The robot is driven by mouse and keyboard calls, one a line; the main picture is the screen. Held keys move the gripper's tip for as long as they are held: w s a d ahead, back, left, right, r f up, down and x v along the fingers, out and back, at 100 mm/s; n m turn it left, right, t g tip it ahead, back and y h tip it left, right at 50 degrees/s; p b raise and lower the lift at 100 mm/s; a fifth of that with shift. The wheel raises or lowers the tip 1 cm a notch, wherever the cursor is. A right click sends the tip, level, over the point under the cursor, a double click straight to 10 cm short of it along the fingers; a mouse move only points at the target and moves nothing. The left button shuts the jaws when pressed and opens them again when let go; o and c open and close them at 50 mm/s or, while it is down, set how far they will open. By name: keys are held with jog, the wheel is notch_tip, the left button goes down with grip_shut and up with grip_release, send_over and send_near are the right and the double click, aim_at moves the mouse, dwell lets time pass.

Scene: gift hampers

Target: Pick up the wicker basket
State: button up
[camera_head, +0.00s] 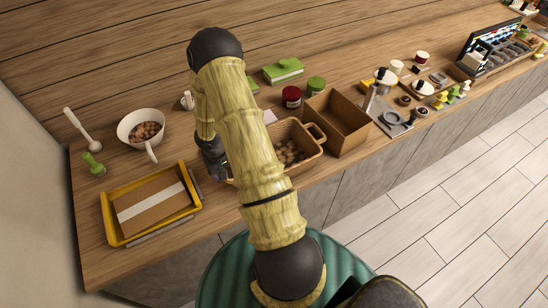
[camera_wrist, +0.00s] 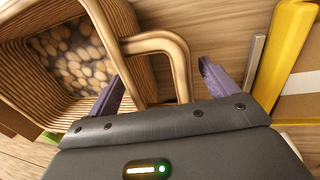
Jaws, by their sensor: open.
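The wicker basket (camera_head: 304,163) stands on the wooden counter, partly hidden behind my arm in the head view. It holds several brown nut-like pieces. In the wrist view the basket (camera_wrist: 135,62) fills the upper left, with its looped handle (camera_wrist: 165,42) pointing toward the jaws. My gripper (camera_wrist: 162,78) is open, and one finger overlaps the basket's edge while the other is on the handle's right side. The handle's loop lies between the fingers in this view; I cannot tell if they touch it. In the head view my gripper (camera_head: 216,166) is left of the basket, mostly dark and small.
A yellow tray (camera_head: 109,219) with a brown box lies left of my gripper. A white bowl of nuts (camera_head: 128,119) stands behind it. An open brown box (camera_head: 350,143) is close on the basket's right. Jars (camera_head: 291,97) stand behind the basket.

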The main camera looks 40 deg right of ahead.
dwell(0.3)
jog(key=c, duration=1.5)
jog(key=shift+c, duration=0.2)
jog(key=shift+r, duration=0.25)
notch_tip(320, 180, up, 10)
jog(key=b, duration=0.2)
jog(key=shift+f, duration=0.2)
